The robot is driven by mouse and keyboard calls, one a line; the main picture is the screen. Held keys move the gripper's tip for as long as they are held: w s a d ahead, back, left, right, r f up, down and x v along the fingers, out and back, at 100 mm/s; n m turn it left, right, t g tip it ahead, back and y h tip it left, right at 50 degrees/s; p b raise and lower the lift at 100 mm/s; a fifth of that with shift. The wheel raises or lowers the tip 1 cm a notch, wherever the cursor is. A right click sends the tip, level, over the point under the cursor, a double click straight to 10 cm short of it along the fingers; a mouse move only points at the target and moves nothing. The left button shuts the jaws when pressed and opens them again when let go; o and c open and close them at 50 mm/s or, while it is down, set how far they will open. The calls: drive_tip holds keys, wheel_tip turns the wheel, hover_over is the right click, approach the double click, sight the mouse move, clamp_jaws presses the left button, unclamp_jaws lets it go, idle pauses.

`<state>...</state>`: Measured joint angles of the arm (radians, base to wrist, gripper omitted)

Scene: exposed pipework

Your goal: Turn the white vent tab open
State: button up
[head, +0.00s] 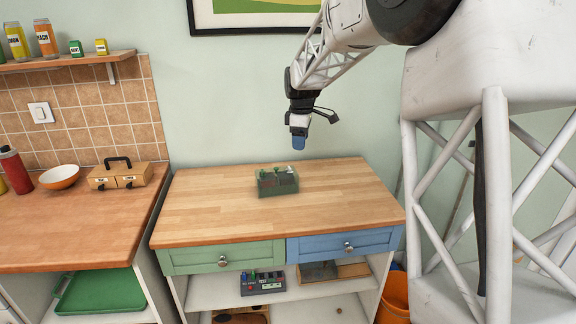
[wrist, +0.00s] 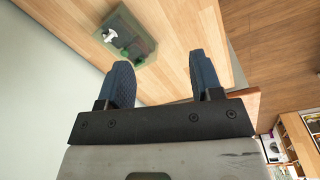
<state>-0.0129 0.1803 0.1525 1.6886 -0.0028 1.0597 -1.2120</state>
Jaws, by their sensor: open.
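A green box with a dark top and small fittings (head: 266,189) stands on the wooden worktop, towards the back. A small white tab (head: 291,168) sits at its back right; green parts sit beside it. In the wrist view the box (wrist: 146,52) is at the upper left, with the white tab (wrist: 109,35) on its left part. The tab's exact position is too small to tell. My gripper (head: 298,145) hangs above and behind the box, clear of it. In the wrist view my gripper's two blue fingers (wrist: 160,60) are apart with nothing between them.
The worktop (head: 340,205) is bare around the box. A wall (head: 220,100) is close behind. A left counter holds an orange bowl (head: 60,177) and a wooden case (head: 121,175). A shelf below holds a dark device (head: 262,285). An orange bucket (head: 394,298) stands at the right.

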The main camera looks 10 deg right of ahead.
sight(289, 167)
drive_tip(key=w+f+n, duration=0.1)
drive_tip(key=w+f, duration=0.2)
drive_tip(key=w, duration=0.2)
drive_tip(key=w+f+n, duration=0.2)
drive_tip(key=w+f, duration=0.2)
drive_tip(key=w, duration=0.2)
drive_tip(key=w+a+f+n, duration=0.1)
drive_tip(key=w+f+n, duration=0.1)
drive_tip(key=w, duration=0.3)
drive_tip(key=shift+w+f+g, duration=0.15)
drive_tip(key=shift+f+g, duration=0.15)
drive_tip(key=shift+f, duration=0.45)
drive_tip(key=shift+f, duration=0.15)
drive_tip(key=shift+f, duration=3.75)
drive_tip(key=c, duration=0.9)
drive_tip(key=shift+c, duration=0.2)
